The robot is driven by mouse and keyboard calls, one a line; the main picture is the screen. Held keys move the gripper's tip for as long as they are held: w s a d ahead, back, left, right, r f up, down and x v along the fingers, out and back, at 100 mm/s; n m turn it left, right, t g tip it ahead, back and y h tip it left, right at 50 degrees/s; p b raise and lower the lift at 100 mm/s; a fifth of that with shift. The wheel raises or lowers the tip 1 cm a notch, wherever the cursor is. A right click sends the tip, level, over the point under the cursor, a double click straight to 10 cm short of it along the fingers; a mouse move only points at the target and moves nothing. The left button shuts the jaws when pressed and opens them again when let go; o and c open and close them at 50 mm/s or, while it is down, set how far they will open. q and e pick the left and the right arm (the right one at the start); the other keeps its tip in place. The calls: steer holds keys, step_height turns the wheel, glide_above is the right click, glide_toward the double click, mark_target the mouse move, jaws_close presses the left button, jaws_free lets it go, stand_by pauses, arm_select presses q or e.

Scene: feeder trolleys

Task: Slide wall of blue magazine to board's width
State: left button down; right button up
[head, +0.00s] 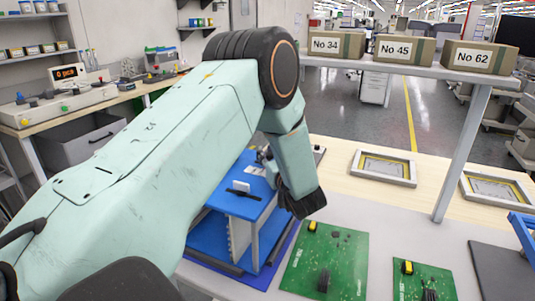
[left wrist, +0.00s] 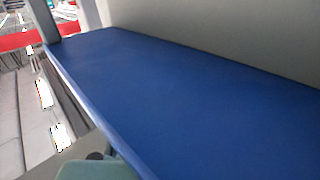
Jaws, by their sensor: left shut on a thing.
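The blue magazine (head: 262,187) stands on the bench, open at the front with a pale ribbed side inside and a small white block on top. My left arm reaches over it. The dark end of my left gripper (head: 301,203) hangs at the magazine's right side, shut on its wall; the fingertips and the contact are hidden. In the left wrist view a broad blue panel (left wrist: 190,95) fills the middle, very close. My right gripper does not show.
Another green board (head: 423,284) lies further right, beside a dark mat (head: 502,272). Shallow grey frames (head: 383,167) lie behind. A shelf post (head: 462,150) carries numbered boxes (head: 410,49). A side bench with instruments (head: 70,98) stands left.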

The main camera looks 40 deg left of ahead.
arm_select(q)
steer(key=shift+w+d+f, duration=0.1)
steer(key=shift+w+d, duration=0.15)
steer(key=shift+d, duration=0.5)
steer(key=shift+w+d, duration=0.25)
steer(key=shift+d, duration=0.5)
steer(key=c, duration=1.5)
jaws_free()
steer(key=shift+s+a, duration=0.15)
steer(key=o, duration=0.3)
steer(key=shift+o, duration=0.7)
steer(key=v, duration=1.2)
